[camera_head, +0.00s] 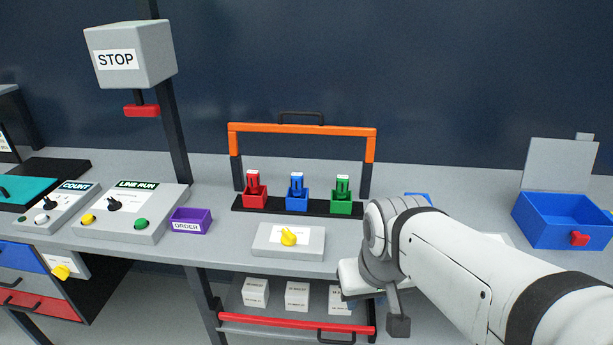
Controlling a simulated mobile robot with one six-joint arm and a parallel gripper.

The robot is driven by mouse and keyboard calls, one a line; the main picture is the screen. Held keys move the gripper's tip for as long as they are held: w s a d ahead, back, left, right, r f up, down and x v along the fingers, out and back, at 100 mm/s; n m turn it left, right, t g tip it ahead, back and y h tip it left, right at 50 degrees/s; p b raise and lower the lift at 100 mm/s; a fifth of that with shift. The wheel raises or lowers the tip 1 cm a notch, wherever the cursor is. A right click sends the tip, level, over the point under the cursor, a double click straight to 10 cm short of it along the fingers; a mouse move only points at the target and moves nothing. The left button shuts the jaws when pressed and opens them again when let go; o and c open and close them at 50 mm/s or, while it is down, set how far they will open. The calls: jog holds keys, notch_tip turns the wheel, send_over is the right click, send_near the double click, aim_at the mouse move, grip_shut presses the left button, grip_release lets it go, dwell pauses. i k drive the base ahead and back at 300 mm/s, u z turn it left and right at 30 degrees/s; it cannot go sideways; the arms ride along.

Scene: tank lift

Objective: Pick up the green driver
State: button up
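The green driver (343,187) stands upright in a green holder (341,207) at the right end of a black strip on the bench. A blue driver (296,184) and a red driver (252,183) stand in matching holders to its left. My arm comes in from the lower right. My gripper (398,326) is at the lower middle, in front of and below the green driver in the picture, apart from it. Only a dark part of the gripper shows clearly, so I cannot tell its opening. The green driver is not covered by my arm.
An orange-topped frame (302,129) arches over the drivers. A grey box with a yellow knob (288,236) sits in front. A purple ORDER tray (191,220) is left, a blue bin (562,222) right. Several white boxes (297,295) sit below, behind a red bar.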

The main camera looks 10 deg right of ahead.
aim_at(342, 181)
jog(key=z, duration=0.2)
jog(key=i, duration=0.85)
jog(key=u, duration=0.15)
